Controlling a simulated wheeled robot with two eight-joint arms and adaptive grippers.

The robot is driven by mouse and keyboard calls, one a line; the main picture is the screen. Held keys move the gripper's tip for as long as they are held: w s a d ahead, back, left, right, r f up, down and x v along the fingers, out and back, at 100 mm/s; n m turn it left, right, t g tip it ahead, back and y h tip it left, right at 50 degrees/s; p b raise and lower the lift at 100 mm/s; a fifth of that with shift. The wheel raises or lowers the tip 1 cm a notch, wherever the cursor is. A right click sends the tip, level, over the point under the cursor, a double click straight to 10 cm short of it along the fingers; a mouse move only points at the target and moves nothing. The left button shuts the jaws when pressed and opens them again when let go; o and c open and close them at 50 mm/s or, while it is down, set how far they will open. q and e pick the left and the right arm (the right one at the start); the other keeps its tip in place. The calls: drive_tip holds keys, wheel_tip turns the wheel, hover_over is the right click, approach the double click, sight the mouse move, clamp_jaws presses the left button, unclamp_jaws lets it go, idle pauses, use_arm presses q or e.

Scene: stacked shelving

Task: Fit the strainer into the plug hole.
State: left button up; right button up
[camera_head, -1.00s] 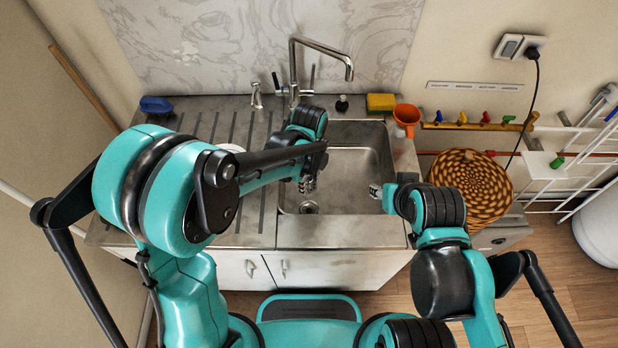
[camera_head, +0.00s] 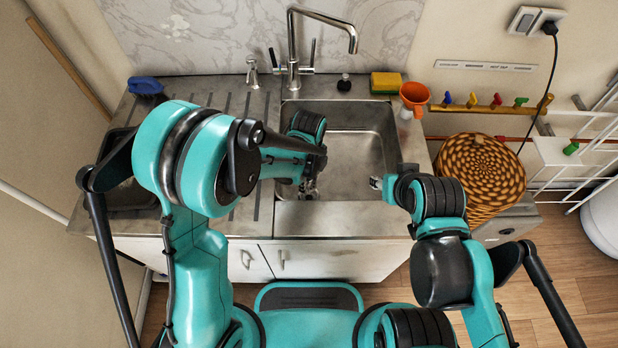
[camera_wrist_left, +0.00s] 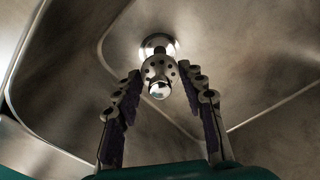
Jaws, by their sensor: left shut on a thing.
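In the left wrist view the strainer (camera_wrist_left: 159,72), a small metal piece with holes and a round knob, sits between the two fingers of my left gripper (camera_wrist_left: 160,92). The plug hole (camera_wrist_left: 158,43), a shiny round ring in the sink floor, shows just beyond the strainer and is partly covered by it. I cannot tell whether the strainer touches the ring. In the head view my left gripper (camera_head: 308,188) is down in the near left part of the sink (camera_head: 362,150). My right gripper (camera_head: 376,183) is at the sink's right edge, too small to read.
A tap (camera_head: 293,50) stands behind the sink. A yellow sponge (camera_head: 385,82), an orange funnel (camera_head: 414,95) and a dark stopper (camera_head: 344,83) are along the rim. A wicker basket (camera_head: 480,170) stands right. A blue brush (camera_head: 145,86) lies at the back left.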

drive_tip(key=shift+f, duration=0.1)
use_arm(q)
drive_tip(key=shift+f, duration=0.1)
drive_tip(key=shift+f+b, duration=2.65)
drive_tip(key=shift+f, duration=0.15)
use_arm(e)
drive_tip(key=shift+f, duration=2.6)
use_arm(q)
drive_tip(key=shift+b, duration=0.3)
use_arm(e)
drive_tip(key=shift+f, duration=0.3)
use_arm(q)
drive_tip(key=shift+f+b, duration=0.85)
drive_tip(key=shift+f, duration=0.1)
use_arm(e)
drive_tip(key=shift+f, duration=0.85)
use_arm(q)
drive_tip(key=shift+r, duration=0.15)
use_arm(e)
drive_tip(key=shift+r, duration=0.15)
use_arm(q)
drive_tip(key=shift+r+p, duration=0.5)
drive_tip(key=shift+r, duration=0.05)
use_arm(e)
drive_tip(key=shift+r, duration=0.35)
use_arm(q)
drive_tip(key=shift+b, duration=0.3)
use_arm(e)
drive_tip(key=shift+f, duration=0.3)
